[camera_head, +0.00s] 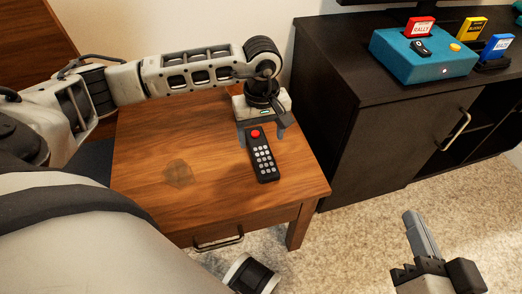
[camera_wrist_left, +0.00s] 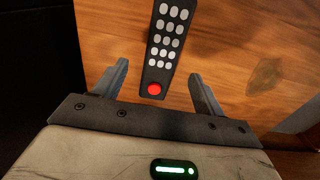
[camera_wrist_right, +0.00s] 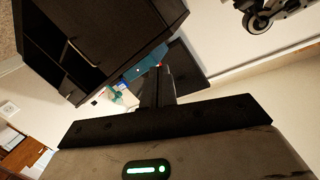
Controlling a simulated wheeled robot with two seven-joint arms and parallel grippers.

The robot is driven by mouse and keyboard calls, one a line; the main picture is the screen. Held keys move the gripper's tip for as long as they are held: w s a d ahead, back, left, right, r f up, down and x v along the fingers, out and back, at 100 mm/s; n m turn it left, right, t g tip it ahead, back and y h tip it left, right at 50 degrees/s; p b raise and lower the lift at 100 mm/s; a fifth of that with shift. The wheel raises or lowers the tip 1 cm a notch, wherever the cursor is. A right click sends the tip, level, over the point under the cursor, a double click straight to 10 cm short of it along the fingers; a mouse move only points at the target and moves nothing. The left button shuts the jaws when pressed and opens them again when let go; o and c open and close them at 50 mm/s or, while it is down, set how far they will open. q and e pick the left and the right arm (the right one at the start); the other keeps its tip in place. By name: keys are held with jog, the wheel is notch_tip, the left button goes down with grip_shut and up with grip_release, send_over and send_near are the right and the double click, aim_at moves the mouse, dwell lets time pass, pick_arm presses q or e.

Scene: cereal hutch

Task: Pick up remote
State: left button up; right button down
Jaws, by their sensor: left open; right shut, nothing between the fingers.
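The black remote (camera_head: 263,160), with a red button and several pale buttons, lies on the wooden side table (camera_head: 150,140). In the left wrist view the remote (camera_wrist_left: 167,45) has its red-button end between the open fingers. My left gripper (camera_head: 262,134) is open above the table at the remote's far end, a finger on each side. In the left wrist view my left gripper (camera_wrist_left: 158,85) shows gaps on both sides of the remote. My right gripper (camera_head: 408,215) is shut and empty, over the carpet right of the table. It also shows in the right wrist view (camera_wrist_right: 157,75).
A black cabinet (camera_head: 350,130) stands right of the table. On it are a teal console (camera_head: 425,55) with a red cartridge (camera_head: 420,28), plus yellow and blue cartridges (camera_head: 497,45). The table's left half is clear except for a dark stain.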

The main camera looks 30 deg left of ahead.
aim_at(261, 150)
pick_arm(q)
notch_tip(261, 150, down, 3)
jog(key=shift+s+f+b, duration=0.1)
jog(key=shift+s+b, duration=0.05)
jog(key=shift+b, duration=0.4)
jog(key=shift+f, duration=0.5)
jog(key=c, duration=1)
jog(key=shift+c, duration=0.6)
pick_arm(e)
jog(key=shift+a+r+m+t+y, duration=0.2)
jog(key=shift+r+m+t+y, duration=0.1)
jog(key=shift+r+y, duration=0.15)
pick_arm(q)
jog(key=shift+r, duration=0.15)
